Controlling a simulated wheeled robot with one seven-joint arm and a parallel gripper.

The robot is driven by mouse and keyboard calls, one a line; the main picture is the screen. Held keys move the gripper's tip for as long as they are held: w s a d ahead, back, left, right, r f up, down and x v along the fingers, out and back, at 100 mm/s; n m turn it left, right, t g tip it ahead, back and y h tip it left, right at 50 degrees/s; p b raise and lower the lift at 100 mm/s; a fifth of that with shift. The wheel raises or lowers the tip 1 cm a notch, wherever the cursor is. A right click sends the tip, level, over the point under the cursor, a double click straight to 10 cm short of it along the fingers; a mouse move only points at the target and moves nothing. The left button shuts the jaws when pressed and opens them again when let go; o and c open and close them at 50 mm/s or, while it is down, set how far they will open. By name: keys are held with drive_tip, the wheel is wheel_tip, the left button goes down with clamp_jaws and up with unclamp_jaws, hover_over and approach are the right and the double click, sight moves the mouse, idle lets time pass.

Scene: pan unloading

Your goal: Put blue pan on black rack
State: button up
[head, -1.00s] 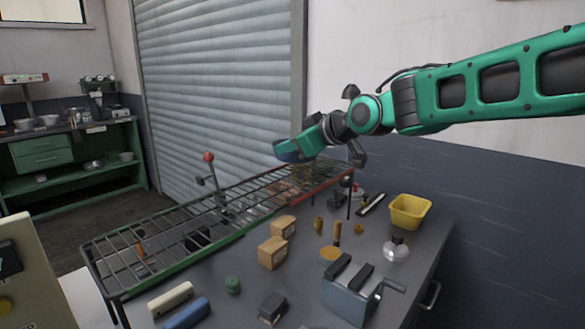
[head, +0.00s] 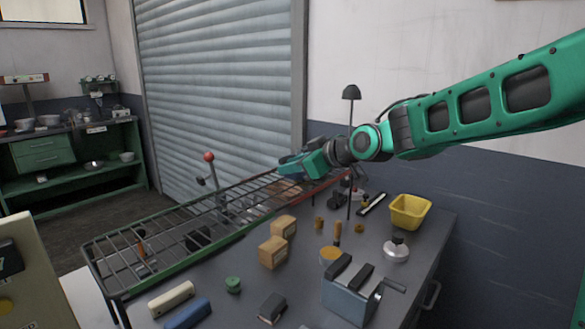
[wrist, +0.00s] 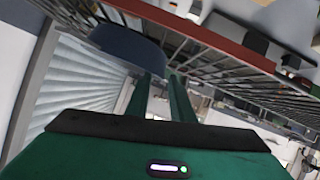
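The blue pan (wrist: 128,48) shows as a dark blue curved shape in the wrist view, next to the bars and red edge of the black rack (wrist: 215,42). In the head view the rack (head: 160,258) is a long wire grid. My gripper (head: 288,163) is over its far right end and hides most of the pan. In the wrist view my gripper's two green fingers (wrist: 160,80) stand apart, with a light gap between them and no handle visible there. The fingertips are at the pan's right end. I cannot tell whether they touch it or whether it lies fully on the bars.
A grey table (head: 225,308) below holds wooden blocks (head: 273,252), a grey box with a handle (head: 350,296) and a yellow bin (head: 410,211). A lever with a red knob (head: 209,157) rises behind the rack. A thin lamp (head: 351,92) stands near my arm.

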drive_tip(key=v, duration=1.2)
drive_tip(key=s+d+f+m+g+h, duration=0.1)
drive_tip(key=s+d+f+m+h, duration=0.15)
drive_tip(key=s+d+f, duration=0.35)
drive_tip(key=s+d+f+m+g+h, duration=0.2)
drive_tip(key=d+f+m, duration=0.1)
drive_tip(key=d, duration=0.4)
drive_tip(key=s+d+f+m+g+h, duration=0.1)
drive_tip(key=s+d+f+m+h, duration=0.15)
drive_tip(key=s+d+f, duration=0.35)
drive_tip(key=s+d+f+m+g, duration=0.2)
drive_tip(key=s+d+m, duration=0.1)
drive_tip(key=s, duration=0.4)
drive_tip(key=s+d+f+m+g, duration=0.2)
drive_tip(key=s+d+f+m, duration=0.1)
drive_tip(key=s, duration=0.4)
drive_tip(key=s+d+f+m+g+h, duration=0.1)
drive_tip(key=s+d+f+m+g, duration=0.1)
drive_tip(key=s, duration=0.5)
drive_tip(key=shift+d+f+m, duration=0.2)
drive_tip(key=shift+d+m, duration=0.4)
drive_tip(key=shift+d, duration=0.35)
drive_tip(key=shift+s, duration=0.1)
